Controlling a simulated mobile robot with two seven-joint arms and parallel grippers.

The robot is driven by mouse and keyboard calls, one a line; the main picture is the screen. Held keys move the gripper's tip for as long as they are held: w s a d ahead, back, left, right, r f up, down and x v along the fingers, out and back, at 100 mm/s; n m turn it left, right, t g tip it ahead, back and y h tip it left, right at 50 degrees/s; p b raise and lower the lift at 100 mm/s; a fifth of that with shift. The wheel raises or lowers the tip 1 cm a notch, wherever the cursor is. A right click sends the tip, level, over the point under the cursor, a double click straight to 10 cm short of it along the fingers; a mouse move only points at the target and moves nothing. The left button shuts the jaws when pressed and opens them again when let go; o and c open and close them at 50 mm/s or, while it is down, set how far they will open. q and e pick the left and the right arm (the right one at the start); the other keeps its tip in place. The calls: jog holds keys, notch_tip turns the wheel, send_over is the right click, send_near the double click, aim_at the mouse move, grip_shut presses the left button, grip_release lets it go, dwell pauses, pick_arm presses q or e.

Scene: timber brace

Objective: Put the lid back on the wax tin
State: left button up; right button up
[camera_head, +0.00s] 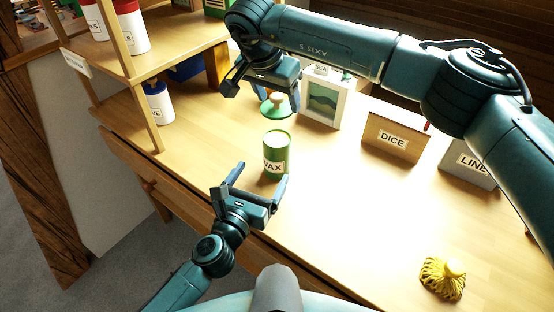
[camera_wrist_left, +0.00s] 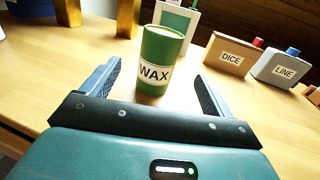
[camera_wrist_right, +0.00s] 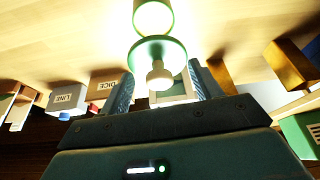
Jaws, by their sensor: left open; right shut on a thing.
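The green wax tin (camera_head: 277,151) stands upright on the table, its WAX label facing me; it also shows in the left wrist view (camera_wrist_left: 161,50). The round green lid (camera_head: 270,108) with its pale knob is apart from the tin, behind and above it in the head view. My right gripper (camera_head: 265,92) is shut on the lid, which also shows in the right wrist view (camera_wrist_right: 178,50) with the tin (camera_wrist_right: 153,16) beyond it. My left gripper (camera_head: 259,178) is open and empty, its fingers pointing at the tin's near side without touching it.
A yellow tasselled thing (camera_head: 441,280) lies at the front right. The table's middle right is clear.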

aim_at(279, 143)
pick_arm(q)
jog(key=x, duration=1.2)
jog(key=shift+r, duration=0.1)
jog(key=shift+c, duration=0.6)
jog(key=c, duration=1.4)
jog(key=shift+o, duration=0.2)
pick_arm(e)
jog(key=shift+f, duration=2.45)
